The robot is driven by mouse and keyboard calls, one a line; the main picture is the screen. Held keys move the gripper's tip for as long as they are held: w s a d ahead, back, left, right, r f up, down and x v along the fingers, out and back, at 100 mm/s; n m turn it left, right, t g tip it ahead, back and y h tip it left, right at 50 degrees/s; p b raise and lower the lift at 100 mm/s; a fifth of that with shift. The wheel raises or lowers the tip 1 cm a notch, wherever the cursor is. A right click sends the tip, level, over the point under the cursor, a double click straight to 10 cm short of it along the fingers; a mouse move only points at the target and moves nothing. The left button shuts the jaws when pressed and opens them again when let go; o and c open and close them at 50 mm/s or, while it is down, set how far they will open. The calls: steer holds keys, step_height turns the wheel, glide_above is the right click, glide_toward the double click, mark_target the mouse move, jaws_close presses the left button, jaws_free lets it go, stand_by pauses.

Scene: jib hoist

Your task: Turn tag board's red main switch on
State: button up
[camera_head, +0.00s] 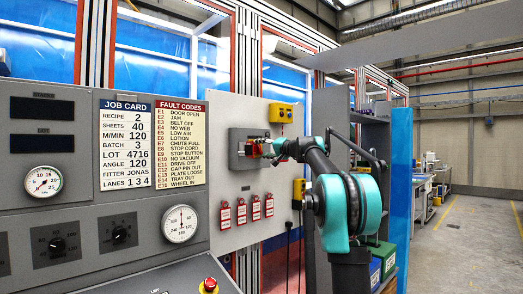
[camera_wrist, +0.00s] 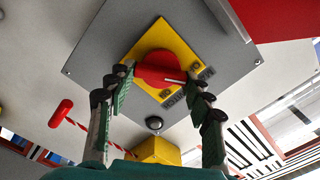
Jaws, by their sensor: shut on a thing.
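The red main switch (camera_wrist: 160,68) is a round red knob with a white pointer line, set on a yellow plate (camera_wrist: 178,45) on a grey box in the wrist view. My gripper (camera_wrist: 163,79) is closed about the knob, one finger on each side. In the head view my gripper (camera_head: 269,148) reaches the grey switch box (camera_head: 238,136) on the pale tag board (camera_head: 228,180). The knob is mostly hidden by the gripper there.
Several red tags (camera_head: 240,212) hang below the switch box. A yellow box (camera_head: 281,112) sits above it. A red handle (camera_wrist: 60,113) on a striped cord shows in the wrist view. A shelf (camera_head: 372,135) stands right of the board. Open floor (camera_head: 465,240) lies further right.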

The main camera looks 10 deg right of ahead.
steer(key=m, duration=0.6)
steer(key=shift+f, duration=0.1)
steer(key=shift+m, duration=0.3)
stand_by(0.3)
steer(key=o, duration=1.1)
steer(key=shift+o, duration=0.2)
steer(key=shift+d, duration=0.15)
steer(key=v, duration=1.2)
